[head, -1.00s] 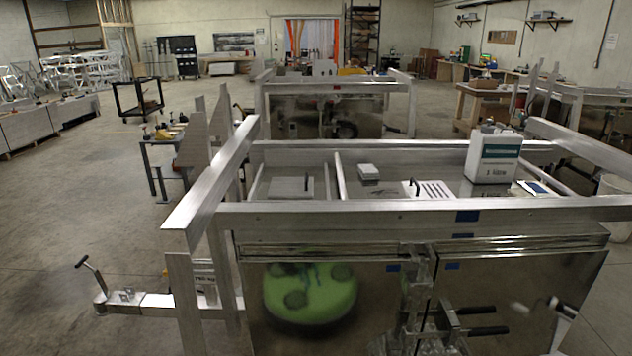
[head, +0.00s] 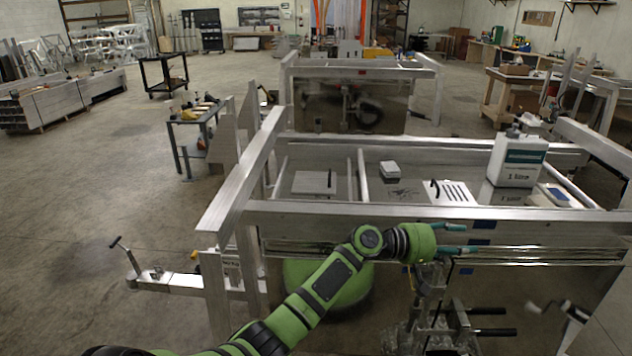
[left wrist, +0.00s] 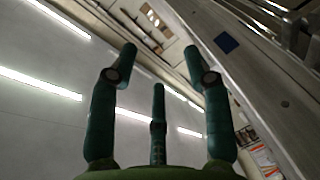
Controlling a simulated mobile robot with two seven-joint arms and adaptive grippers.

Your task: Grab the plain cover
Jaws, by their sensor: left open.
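The plain cover (head: 315,182) is a flat grey plate with a small dark upright handle. It lies in the left part of the trailer bed in the head view. A second cover with dark slots and a black handle (head: 450,192) lies to its right. My left gripper (head: 464,240) is in front of the trailer's front rail, below and to the right of the plain cover, apart from both covers. In the left wrist view its fingers (left wrist: 158,62) are spread and empty, beside a metal rail. The plain cover does not show there. My right gripper is not in view.
The trailer's front rail (head: 350,214) lies between my left gripper and the covers. A white canister (head: 518,160), a small white box (head: 390,168) and a blue-and-white item (head: 557,196) sit on the trailer. Open floor (head: 90,230) lies to the left.

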